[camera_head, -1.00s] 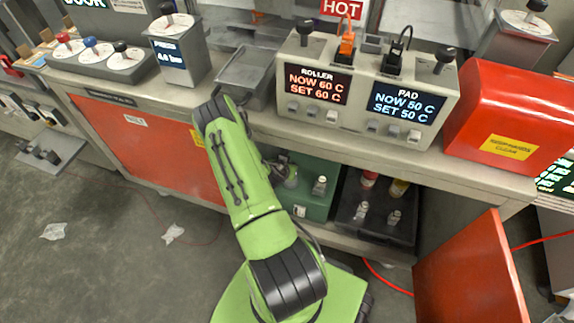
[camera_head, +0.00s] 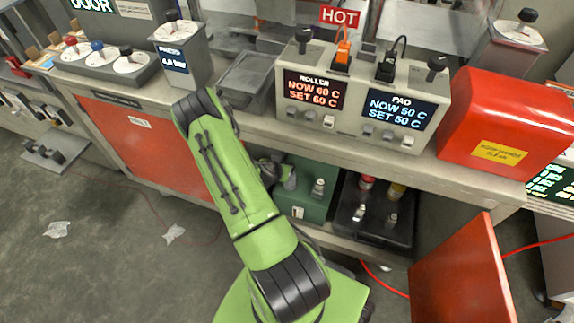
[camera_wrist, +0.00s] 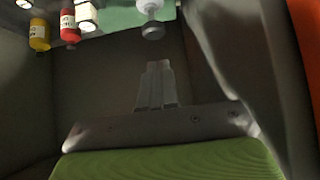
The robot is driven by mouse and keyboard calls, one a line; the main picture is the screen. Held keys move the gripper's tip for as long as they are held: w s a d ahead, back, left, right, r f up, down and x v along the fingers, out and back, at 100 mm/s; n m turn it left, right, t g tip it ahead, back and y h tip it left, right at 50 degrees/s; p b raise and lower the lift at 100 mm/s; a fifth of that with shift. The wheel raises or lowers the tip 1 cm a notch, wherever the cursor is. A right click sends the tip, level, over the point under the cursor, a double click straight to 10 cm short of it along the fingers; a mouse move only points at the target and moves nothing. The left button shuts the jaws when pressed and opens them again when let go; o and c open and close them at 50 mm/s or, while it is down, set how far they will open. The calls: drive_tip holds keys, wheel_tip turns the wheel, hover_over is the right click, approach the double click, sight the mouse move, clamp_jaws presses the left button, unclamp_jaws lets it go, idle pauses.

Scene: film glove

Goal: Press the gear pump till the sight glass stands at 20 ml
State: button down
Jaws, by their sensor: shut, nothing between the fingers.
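My gripper (camera_wrist: 155,85) is shut and empty in the wrist view, its pale fingers together. In the head view my green arm hides most of it, beside the low shelf. Ahead of the fingertips, at the top of the wrist view, is a pale fitting with a grey end (camera_wrist: 152,22), apart from them. A red bottle (camera_wrist: 69,28) and a yellow bottle (camera_wrist: 40,35) show to its left. In the head view the green crate (camera_head: 312,202) on the low shelf holds small pale-topped items. I cannot tell which thing is the gear pump, and no sight glass reading is legible.
A black tray (camera_head: 372,228) with several bottles stands right of the crate. The bench (camera_head: 400,160) above carries the heater box (camera_head: 345,118) and a red box (camera_head: 512,125). An open orange door (camera_head: 462,275) stands at the right. Floor at left is mostly clear.

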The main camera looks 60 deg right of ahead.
drive_tip(key=v, duration=0.4)
drive_tip(key=shift+s, duration=0.2)
idle(0.4)
